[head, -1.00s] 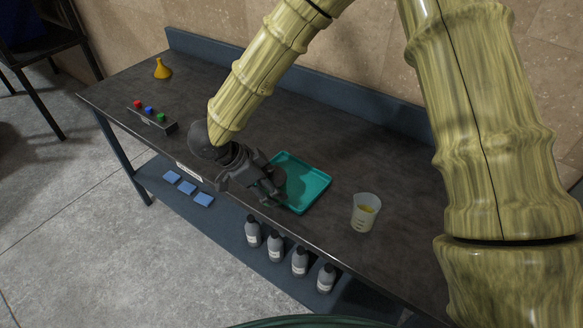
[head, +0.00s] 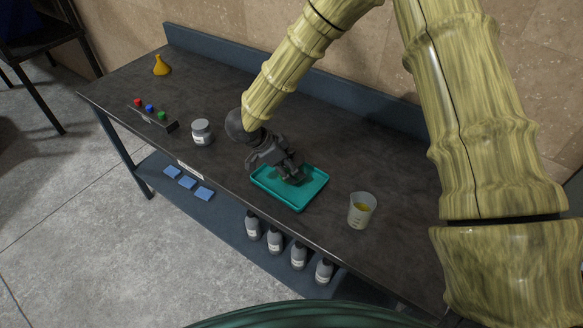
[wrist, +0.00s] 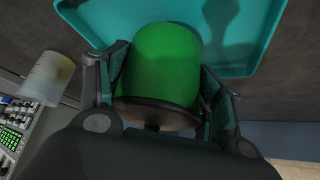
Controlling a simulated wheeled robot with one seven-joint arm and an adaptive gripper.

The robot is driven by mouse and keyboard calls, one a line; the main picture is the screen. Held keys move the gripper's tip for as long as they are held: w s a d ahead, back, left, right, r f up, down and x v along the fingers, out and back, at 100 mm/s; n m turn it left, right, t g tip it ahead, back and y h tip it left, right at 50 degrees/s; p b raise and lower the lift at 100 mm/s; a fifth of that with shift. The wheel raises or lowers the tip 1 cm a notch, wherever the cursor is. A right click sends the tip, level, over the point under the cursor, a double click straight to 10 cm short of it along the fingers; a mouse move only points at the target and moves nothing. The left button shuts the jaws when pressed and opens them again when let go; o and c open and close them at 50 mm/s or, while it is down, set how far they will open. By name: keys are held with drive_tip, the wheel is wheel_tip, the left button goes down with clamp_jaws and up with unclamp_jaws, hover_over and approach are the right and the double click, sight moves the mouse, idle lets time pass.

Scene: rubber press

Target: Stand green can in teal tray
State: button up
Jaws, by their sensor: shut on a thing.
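The green can (wrist: 162,66) is between the two fingers of my gripper (wrist: 160,82) in the wrist view, shut on its sides. Its dark end faces my wrist camera. The teal tray (wrist: 90,20) lies beyond the can, which overlaps it in this view. In the head view, my gripper (head: 292,176) is over the teal tray (head: 312,193), and the can is mostly hidden by it. I cannot tell whether the can touches the tray floor.
A beaker with yellow liquid (head: 361,211) stands right of the tray. Bottles (head: 275,241) stand on the lower shelf. The back of the bench (head: 340,125) is clear.

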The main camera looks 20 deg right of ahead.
drive_tip(key=shift+w+a+f+p, duration=0.1)
drive_tip(key=shift+f+p, duration=0.1)
drive_tip(key=shift+f, duration=0.35)
drive_tip(key=shift+w+a+f+p, duration=0.1)
drive_tip(key=shift+f+p, duration=0.05)
drive_tip(key=shift+f, duration=0.35)
drive_tip(key=shift+s+d, duration=0.1)
drive_tip(key=shift+d, duration=0.05)
drive_tip(key=shift+f, duration=0.1)
drive_tip(key=o, duration=1.5)
drive_tip(key=shift+o, duration=0.2)
drive_tip(key=b+v, duration=0.3)
drive_tip(key=v, duration=0.9)
